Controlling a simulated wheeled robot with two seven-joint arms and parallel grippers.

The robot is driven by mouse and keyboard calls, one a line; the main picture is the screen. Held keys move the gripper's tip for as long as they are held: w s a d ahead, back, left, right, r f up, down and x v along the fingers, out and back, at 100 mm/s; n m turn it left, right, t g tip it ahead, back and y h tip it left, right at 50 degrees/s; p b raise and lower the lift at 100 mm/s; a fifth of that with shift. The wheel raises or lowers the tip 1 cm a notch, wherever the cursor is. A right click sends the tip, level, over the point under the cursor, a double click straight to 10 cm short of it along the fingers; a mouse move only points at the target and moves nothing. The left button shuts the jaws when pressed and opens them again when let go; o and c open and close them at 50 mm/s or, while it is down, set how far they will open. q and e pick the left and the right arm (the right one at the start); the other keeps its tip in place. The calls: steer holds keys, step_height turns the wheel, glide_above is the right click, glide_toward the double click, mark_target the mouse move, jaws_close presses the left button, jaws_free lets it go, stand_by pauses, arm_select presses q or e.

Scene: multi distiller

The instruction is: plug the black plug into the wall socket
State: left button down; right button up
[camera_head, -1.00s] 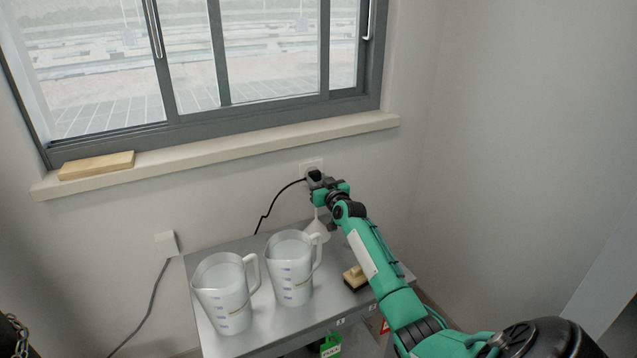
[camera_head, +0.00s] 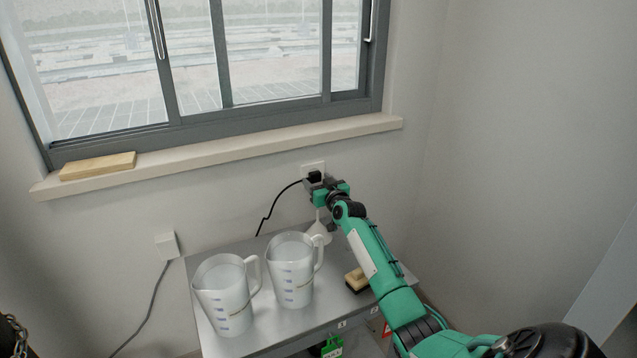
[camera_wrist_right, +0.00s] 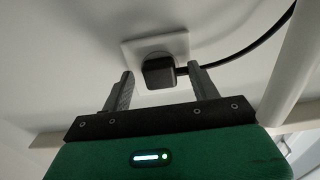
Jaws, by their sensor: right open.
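The black plug (camera_wrist_right: 158,72) sits at the face of the white wall socket (camera_wrist_right: 158,44), its cord leading off to the right in the right wrist view. In the head view the plug (camera_head: 314,177) shows against the socket (camera_head: 312,166) below the window sill. My right gripper (camera_wrist_right: 160,84) is open, its two fingers on either side of the plug with gaps, not gripping it. In the head view my right gripper (camera_head: 318,184) is close to the wall and partly covers the plug. How deep the prongs sit is hidden. My left gripper is not in view.
A grey table (camera_head: 250,328) stands below the socket. It holds two clear measuring jugs (camera_head: 226,297) (camera_head: 291,272), a white funnel (camera_head: 320,231) and a wooden-handled brush (camera_head: 356,279). A window sill (camera_head: 230,147) juts out above. Another white outlet (camera_head: 167,244) with a cord is at left.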

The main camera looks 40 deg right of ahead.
steer(key=shift+s+a, duration=0.1)
steer(key=shift+s, duration=0.2)
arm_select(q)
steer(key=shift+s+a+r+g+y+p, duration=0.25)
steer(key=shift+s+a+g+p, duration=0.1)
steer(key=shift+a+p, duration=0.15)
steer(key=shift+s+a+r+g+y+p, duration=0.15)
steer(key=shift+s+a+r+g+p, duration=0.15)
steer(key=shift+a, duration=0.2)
arm_select(e)
steer(key=v, duration=0.7)
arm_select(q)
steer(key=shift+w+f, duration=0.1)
arm_select(e)
steer(key=shift+r, duration=0.1)
